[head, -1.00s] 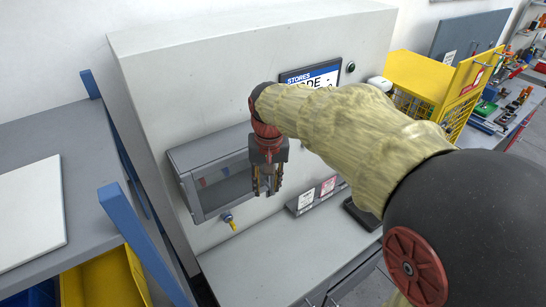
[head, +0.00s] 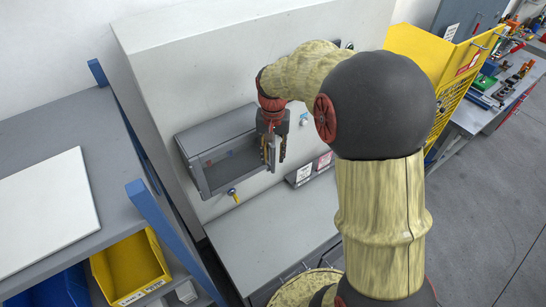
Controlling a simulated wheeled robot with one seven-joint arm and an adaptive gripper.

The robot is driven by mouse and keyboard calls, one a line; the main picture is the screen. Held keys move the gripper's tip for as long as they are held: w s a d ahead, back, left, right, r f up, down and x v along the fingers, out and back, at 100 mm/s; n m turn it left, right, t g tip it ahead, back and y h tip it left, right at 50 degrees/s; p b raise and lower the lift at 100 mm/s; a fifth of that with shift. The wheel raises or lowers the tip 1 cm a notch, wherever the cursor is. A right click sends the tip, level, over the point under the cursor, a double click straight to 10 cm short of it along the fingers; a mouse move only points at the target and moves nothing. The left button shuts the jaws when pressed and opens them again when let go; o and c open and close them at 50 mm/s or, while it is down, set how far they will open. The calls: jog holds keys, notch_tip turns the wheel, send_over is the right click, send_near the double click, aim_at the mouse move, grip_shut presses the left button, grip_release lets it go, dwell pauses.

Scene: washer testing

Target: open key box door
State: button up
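The key box (head: 190,142) is a grey box on the front of the tall pale cabinet, left of centre. Its front has a grey frame around a window, and small red and blue things show dimly behind it. The door looks shut, though its right edge is partly hidden by my gripper. My gripper (head: 275,163) points down at the right end of the box. Its fingers look apart, with a narrow gap between them. I cannot tell whether a finger touches the door edge or a handle.
A yellow-handled item (head: 233,196) sticks out just below the box. A grey worktop (head: 265,235) lies below, with small labelled signs (head: 310,169) on it. A shelf with blue posts (head: 155,225) stands close on the left. A yellow cage (head: 455,100) is at the right.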

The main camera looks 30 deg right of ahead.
jog(key=shift+f, duration=1.2)
jog(key=shift+c, duration=1.1)
grip_shut()
